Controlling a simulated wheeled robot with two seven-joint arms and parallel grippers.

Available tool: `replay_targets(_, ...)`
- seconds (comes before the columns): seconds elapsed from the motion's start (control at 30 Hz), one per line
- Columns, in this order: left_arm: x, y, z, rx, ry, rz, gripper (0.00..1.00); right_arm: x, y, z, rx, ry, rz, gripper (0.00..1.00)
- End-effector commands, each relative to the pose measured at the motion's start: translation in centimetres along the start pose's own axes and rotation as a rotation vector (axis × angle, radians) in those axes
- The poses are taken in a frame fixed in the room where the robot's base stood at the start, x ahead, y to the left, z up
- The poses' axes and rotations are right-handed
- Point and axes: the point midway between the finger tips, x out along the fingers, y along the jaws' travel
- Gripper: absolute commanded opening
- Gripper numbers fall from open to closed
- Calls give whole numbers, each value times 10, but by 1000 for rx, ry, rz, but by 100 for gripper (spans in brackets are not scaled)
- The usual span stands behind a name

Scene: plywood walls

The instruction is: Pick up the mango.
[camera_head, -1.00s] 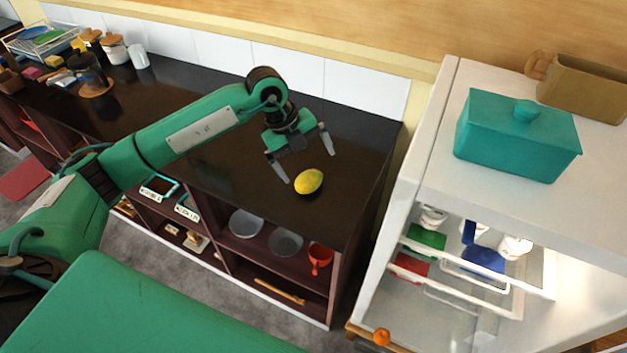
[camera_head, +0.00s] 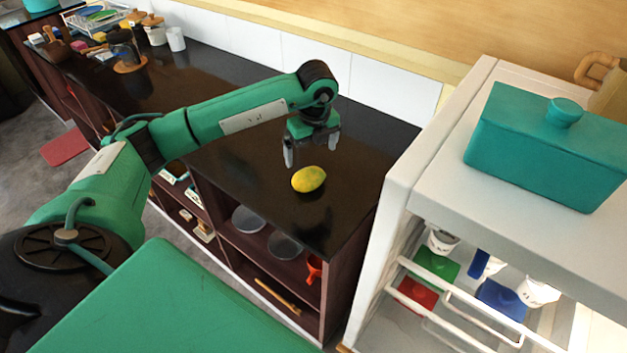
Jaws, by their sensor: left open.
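The yellow mango (camera_head: 308,179) lies on the dark countertop (camera_head: 250,170), near its right end. My left gripper (camera_head: 311,156) points down just above and behind the mango in the picture. It is open and empty, with its fingers apart. I cannot tell whether a finger touches the mango, but there seems to be a small gap. My right gripper does not show.
A white fridge (camera_head: 400,215) with open shelves stands right of the counter, with a teal lidded box (camera_head: 540,145) on top. Pots and a dish rack (camera_head: 95,18) stand at the counter's far left. The counter around the mango is clear.

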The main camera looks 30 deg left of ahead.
Motion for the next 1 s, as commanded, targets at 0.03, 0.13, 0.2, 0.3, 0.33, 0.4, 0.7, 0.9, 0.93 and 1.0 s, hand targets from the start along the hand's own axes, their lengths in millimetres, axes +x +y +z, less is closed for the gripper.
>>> replay_targets(0.03, 9, 2, 0, 0, 2, 5, 100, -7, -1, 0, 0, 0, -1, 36)
replay_targets(0.13, 29, 1, 0, -1, 3, 5, 100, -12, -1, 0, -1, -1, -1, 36)
replay_targets(0.2, 41, 1, 0, -1, 2, 4, 100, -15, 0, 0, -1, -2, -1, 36)
replay_targets(0.3, 54, 0, 0, 0, 2, 2, 100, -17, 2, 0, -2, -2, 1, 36)
replay_targets(0.33, 57, 0, 0, 0, 2, 1, 100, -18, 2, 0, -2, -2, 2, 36)
replay_targets(0.4, 61, 0, 0, 0, 1, 1, 100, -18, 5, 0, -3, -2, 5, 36)
replay_targets(0.7, 89, -3, 1, -1, 2, 3, 100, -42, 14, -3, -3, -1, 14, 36)
replay_targets(0.9, 112, -3, 1, 0, 1, 0, 100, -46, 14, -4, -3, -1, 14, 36)
replay_targets(0.93, 114, -3, 1, 0, 0, 0, 100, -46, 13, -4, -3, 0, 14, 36)
replay_targets(1.0, 115, -3, 1, 0, 0, 0, 100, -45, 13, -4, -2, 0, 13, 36)
